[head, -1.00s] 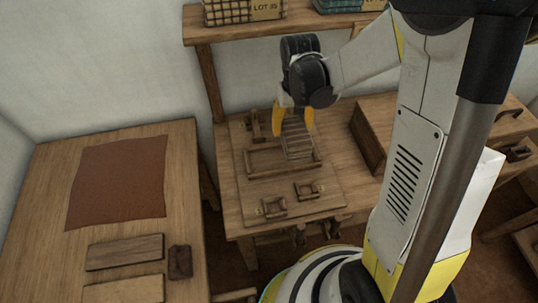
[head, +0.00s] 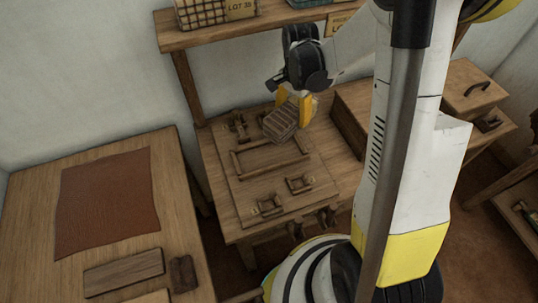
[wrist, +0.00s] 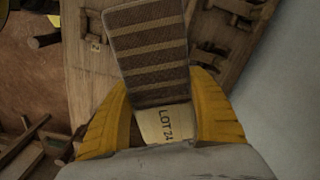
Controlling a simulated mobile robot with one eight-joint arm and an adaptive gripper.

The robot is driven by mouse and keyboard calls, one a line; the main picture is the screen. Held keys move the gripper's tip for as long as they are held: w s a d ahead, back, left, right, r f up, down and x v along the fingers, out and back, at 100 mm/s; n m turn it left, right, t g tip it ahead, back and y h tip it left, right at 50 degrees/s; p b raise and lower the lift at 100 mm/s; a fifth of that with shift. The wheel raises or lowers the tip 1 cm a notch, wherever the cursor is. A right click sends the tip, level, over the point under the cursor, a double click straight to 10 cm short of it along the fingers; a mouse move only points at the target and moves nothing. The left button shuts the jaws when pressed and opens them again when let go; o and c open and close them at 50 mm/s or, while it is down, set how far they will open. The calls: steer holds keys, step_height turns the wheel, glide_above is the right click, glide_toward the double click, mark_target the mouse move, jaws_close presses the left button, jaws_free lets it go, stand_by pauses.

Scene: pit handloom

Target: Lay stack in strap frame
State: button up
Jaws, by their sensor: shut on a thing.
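My gripper (head: 294,106) has its yellow fingers shut on a brown-and-tan striped stack (head: 280,123). The wrist view shows the stack (wrist: 148,55) held between both fingers (wrist: 162,112), with a cream label reading "LOT 24" near the palm. In the head view the stack is tilted and appears above the far side of the strap frame (head: 272,168), a wooden frame on a board on the small table. The stack covers part of the frame's far side, and I cannot tell the gap between them.
A wooden box (head: 357,127) stands right of the frame. A shelf (head: 214,34) with labelled stacks is behind. A left table holds a brown cloth (head: 107,200) and wooden blocks (head: 124,271).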

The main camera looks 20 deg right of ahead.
steer(key=d+m, duration=0.1)
steer(key=m, duration=0.1)
steer(key=d+m, duration=0.2)
steer(key=shift+w+f+m, duration=0.1)
steer(key=shift+f+m, duration=0.05)
steer(key=shift+m, duration=0.25)
steer(key=shift+a+f, duration=0.1)
steer(key=shift+f, duration=0.1)
steer(key=a+f+b, duration=0.1)
steer(key=a+f, duration=0.1)
steer(key=a, duration=0.1)
steer(key=s+a+f+b, duration=0.1)
steer(key=a+f, duration=0.1)
steer(key=a, duration=0.2)
steer(key=s+a+f+b, duration=0.1)
steer(key=a+f+b, duration=0.1)
steer(key=a, duration=0.1)
steer(key=shift+a+f, duration=0.3)
steer(key=shift+a, duration=0.1)
step_height(320, 180, down, 4)
steer(key=shift+f+b, duration=0.1)
steer(key=shift+b, duration=1.05)
steer(key=shift+s, duration=0.1)
steer(key=o, duration=1.3)
steer(key=shift+c, duration=0.2)
